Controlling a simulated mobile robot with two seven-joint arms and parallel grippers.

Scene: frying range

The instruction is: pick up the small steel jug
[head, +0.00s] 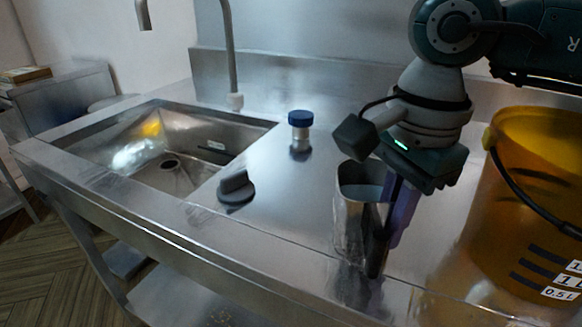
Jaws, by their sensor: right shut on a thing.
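The small steel jug (352,220) stands upright on the steel counter, right of centre and close to the front edge in the head view. It is shiny, and its open top shows a greyish inside. My right gripper (385,240) points down at the jug's right side and is shut on it there. The fingers hide the jug's right side. My left gripper is not in the head view.
A yellow measuring bucket (535,190) with a dark handle stands close on the right. A blue-capped container (300,130) and a dark knob-like object (236,188) are left of the jug. A sink basin (140,150) with a tap (233,60) is further left.

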